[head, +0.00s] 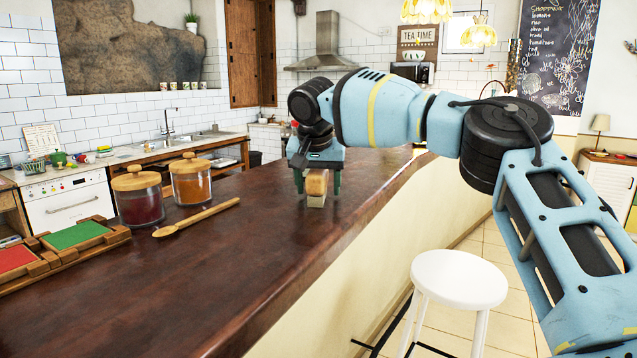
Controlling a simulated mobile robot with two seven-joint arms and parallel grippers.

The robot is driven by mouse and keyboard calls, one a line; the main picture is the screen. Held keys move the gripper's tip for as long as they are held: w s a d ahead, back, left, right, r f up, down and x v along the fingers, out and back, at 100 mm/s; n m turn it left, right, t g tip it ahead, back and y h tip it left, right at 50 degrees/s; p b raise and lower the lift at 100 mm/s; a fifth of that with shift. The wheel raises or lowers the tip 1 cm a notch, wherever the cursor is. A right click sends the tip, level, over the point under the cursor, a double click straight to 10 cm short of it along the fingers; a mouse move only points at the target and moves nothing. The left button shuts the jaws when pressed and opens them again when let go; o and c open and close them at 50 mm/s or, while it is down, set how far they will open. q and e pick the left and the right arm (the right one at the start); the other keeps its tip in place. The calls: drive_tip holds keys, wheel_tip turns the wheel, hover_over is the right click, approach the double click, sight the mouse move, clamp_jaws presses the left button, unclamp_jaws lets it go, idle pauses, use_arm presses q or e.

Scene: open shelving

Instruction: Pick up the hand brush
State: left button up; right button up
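The hand brush (317,187) appears as a small block with an orange-brown wooden top and a paler lower part. It is on the dark wooden counter (250,240), near the counter's right edge. My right gripper (318,182) points down over it, with one finger on each side of the brush. Narrow gaps seem to show between the fingers and the brush, so the gripper looks open around it. The gripper body hides the top and far part of the brush. My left gripper is not in view.
A wooden spoon (197,217), a jar of red contents (138,200) and a jar of orange contents (190,184) stand left of the brush. Wooden trays with green (76,236) and red (14,257) panels lie farther left. A white stool (459,278) stands below the counter's right side.

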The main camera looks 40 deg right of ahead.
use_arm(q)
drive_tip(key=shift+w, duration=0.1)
use_arm(e)
drive_tip(key=c, duration=1.2)
drive_tip(key=shift+r, duration=0.15)
drive_tip(key=shift+r+b, duration=0.35)
drive_tip(key=shift+r, duration=0.95)
drive_tip(key=shift+a+r, duration=0.1)
drive_tip(key=shift+r, duration=0.2)
drive_tip(key=s+a, duration=0.3)
drive_tip(key=s, duration=0.1)
drive_tip(key=s+a+r+b, duration=0.1)
drive_tip(key=s+a, duration=0.2)
drive_tip(key=s, duration=0.1)
drive_tip(key=s+a+b, duration=0.1)
drive_tip(key=s+a, duration=0.3)
drive_tip(key=shift+s+a+r, duration=0.1)
drive_tip(key=shift+s+r, duration=0.05)
drive_tip(key=shift+r, duration=0.1)
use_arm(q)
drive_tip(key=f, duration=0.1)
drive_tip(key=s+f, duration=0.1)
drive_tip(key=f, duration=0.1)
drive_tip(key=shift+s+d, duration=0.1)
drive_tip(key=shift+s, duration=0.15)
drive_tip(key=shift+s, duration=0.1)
